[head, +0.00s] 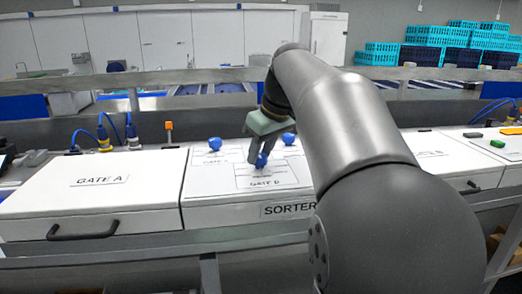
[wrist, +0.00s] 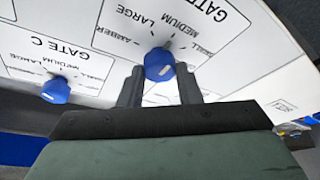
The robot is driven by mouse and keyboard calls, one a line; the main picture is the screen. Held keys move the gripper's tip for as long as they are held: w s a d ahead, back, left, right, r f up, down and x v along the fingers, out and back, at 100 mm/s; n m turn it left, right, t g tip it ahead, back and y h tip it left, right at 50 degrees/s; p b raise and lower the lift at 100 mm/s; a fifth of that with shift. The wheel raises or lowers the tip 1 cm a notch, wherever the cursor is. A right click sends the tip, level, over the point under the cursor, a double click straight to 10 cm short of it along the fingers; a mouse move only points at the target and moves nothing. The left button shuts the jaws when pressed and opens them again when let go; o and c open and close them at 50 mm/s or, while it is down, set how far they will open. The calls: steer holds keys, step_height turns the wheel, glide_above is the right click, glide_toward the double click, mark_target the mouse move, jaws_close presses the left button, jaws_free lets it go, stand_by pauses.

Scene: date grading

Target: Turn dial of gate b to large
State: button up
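The blue dial of the front gate (head: 261,161) stands on the white sorter panel; its label looks like GATE B, but the last letter is small in the head view and cut off in the wrist view. In the wrist view this dial (wrist: 158,64) has AMBER, LARGE, MEDIUM and SMALL printed around it, upside down. It has a pale mark, but I cannot tell which word it points to. My gripper (head: 258,158) is over this dial. In the wrist view my gripper (wrist: 160,72) has its fingers apart, one on each side of the dial, with narrow gaps.
Two more blue dials stand behind, one at left (head: 215,144) and one at right (head: 289,138). The GATE C dial (wrist: 55,90) is close to my gripper in the wrist view. A grey rail (head: 160,76) runs behind.

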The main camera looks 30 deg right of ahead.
steer(key=shift+n, duration=0.4)
steer(key=n, duration=0.1)
steer(key=n+y+p, duration=0.1)
steer(key=n, duration=0.1)
steer(key=shift+d+r+n+g+y, duration=0.1)
steer(key=shift+n+g+y, duration=0.2)
steer(key=shift+g, duration=0.1)
steer(key=shift+w+n+g+y+p, duration=0.1)
steer(key=shift+n+g+y+p, duration=0.2)
steer(key=shift+n, duration=0.7)
steer(key=shift+n+g+y+p, duration=0.2)
steer(key=shift+n+g+p, duration=0.15)
steer(key=shift+n, duration=0.95)
steer(key=o, duration=1)
steer(key=shift+d, duration=0.1)
